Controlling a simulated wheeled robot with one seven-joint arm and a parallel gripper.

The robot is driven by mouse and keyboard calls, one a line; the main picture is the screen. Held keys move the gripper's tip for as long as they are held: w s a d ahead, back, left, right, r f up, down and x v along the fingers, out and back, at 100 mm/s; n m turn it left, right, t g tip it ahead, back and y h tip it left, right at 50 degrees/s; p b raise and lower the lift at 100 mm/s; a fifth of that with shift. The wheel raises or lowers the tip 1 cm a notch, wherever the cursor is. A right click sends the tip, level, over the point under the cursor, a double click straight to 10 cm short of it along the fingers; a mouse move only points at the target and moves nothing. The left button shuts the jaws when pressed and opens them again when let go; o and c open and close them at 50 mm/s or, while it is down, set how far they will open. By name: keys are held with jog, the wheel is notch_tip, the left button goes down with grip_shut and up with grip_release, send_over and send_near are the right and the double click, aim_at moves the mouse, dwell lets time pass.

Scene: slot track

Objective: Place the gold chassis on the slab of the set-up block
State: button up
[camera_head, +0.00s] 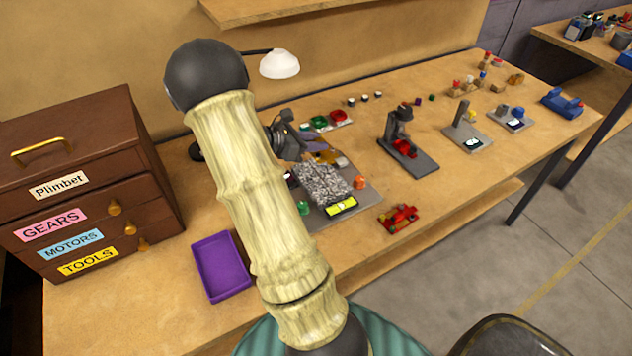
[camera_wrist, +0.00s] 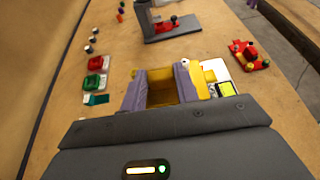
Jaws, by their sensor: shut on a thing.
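My gripper (camera_wrist: 161,86) has its purple-grey fingers shut on the gold chassis (camera_wrist: 163,94) in the wrist view. In the head view the chassis (camera_head: 328,158) shows beside the purple finger, at the back edge of a speckled grey slab (camera_head: 322,184). This slab is on the grey set-up block (camera_head: 368,195), which carries a yellow-green display (camera_head: 342,207). The display also shows in the wrist view (camera_wrist: 228,88), to the right of the chassis. My arm covers part of the block's left side. I cannot tell whether the chassis touches the slab.
A red car (camera_head: 398,218) lies right of the block. A stand with a red car (camera_head: 408,158) is farther right. Red and green cars (camera_head: 325,122) sit behind. A purple tray (camera_head: 221,266) and a drawer cabinet (camera_head: 85,180) are left. Bare table lies in front.

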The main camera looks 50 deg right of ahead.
jog(key=shift+w+d+r, duration=0.15)
jog(key=shift+w+r, duration=0.1)
jog(key=shift+w, duration=0.15)
jog(key=shift+s, duration=0.15)
jog(key=shift+s+f, duration=0.1)
jog(key=shift+f, duration=0.1)
send_over(313, 175)
notch_tip(313, 175, down, 6)
jog(key=shift+r, duration=0.1)
jog(key=shift+f, duration=1.9)
jog(key=o, duration=1)
jog(key=shift+f, duration=0.1)
